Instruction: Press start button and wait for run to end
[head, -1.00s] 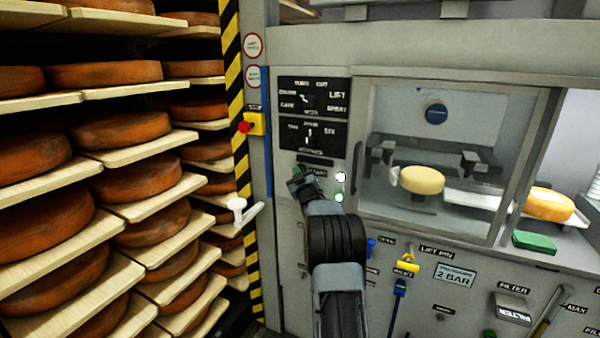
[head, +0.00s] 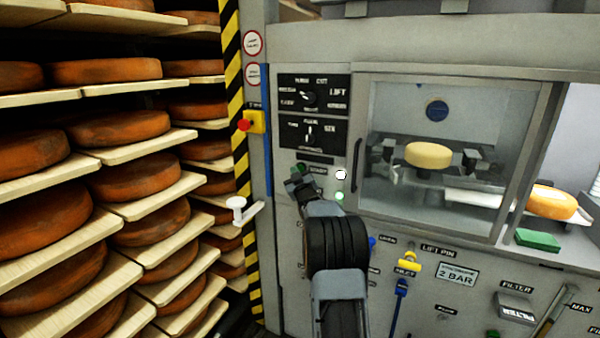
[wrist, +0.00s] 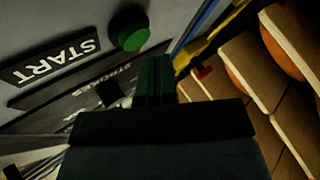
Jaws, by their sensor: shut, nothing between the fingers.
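The green start button (head: 302,168) is on the grey machine's front panel, left of the START label. In the wrist view the round button (wrist: 130,28) and its label (wrist: 48,62) show clearly. My gripper (head: 294,184) is just below the button in the head view. In the wrist view its fingers (wrist: 154,66) are shut and empty, beside the button and apart from it in the picture. A white lamp (head: 340,175) and a green lamp (head: 339,196) are lit. Behind the window, a pale cheese wheel (head: 428,155) appears raised.
Racks of brown cheese wheels (head: 134,180) fill the left. A red stop button (head: 244,125) on a yellow box and a white handle (head: 237,204) are near the striped post. Another cheese (head: 552,202) and a green block (head: 537,240) are at right.

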